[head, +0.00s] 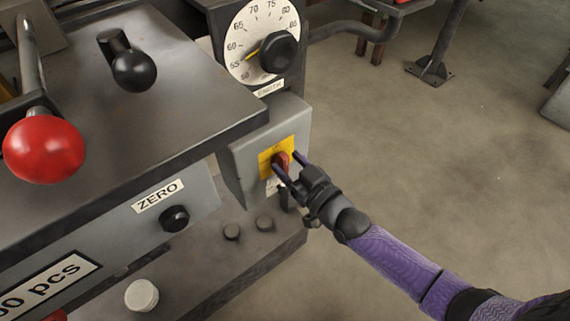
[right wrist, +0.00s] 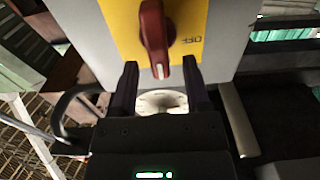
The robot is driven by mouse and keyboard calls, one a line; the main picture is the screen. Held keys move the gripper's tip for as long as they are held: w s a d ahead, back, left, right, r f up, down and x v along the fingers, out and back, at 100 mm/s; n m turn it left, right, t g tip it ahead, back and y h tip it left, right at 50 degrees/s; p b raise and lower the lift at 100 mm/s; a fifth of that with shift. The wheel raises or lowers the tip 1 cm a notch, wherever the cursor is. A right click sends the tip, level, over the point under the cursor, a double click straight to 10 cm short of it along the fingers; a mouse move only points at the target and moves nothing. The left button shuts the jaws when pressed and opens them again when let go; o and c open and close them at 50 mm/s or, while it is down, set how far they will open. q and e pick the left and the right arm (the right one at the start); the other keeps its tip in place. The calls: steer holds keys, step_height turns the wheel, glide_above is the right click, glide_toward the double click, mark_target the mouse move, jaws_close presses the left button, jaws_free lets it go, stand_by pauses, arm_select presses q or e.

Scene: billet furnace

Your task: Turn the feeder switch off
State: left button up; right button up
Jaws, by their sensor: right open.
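The feeder switch is a red rotary handle (head: 282,162) on a yellow plate (head: 268,160), on the front of a grey box (head: 240,150). In the right wrist view the red handle (right wrist: 156,38) has a white mark at one end, and "OFF" is printed on the yellow plate (right wrist: 122,22) to its right. My right gripper (head: 287,166) is open at the switch, one finger on each side of the handle. In the right wrist view the fingertips (right wrist: 163,75) are at the handle's near end. I cannot tell whether they touch it. My left gripper is not in view.
A white dial (head: 245,28) with a black knob stands above the switch box. A red ball knob (head: 43,146) and a black knob (head: 133,71) are on the machine at left. A ZERO button (head: 175,218) is on the lower panel.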

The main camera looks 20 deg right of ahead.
steer(key=shift+w+a, duration=0.2)
steer(key=shift+w, duration=0.3)
steer(key=c, duration=0.4)
jaws_close()
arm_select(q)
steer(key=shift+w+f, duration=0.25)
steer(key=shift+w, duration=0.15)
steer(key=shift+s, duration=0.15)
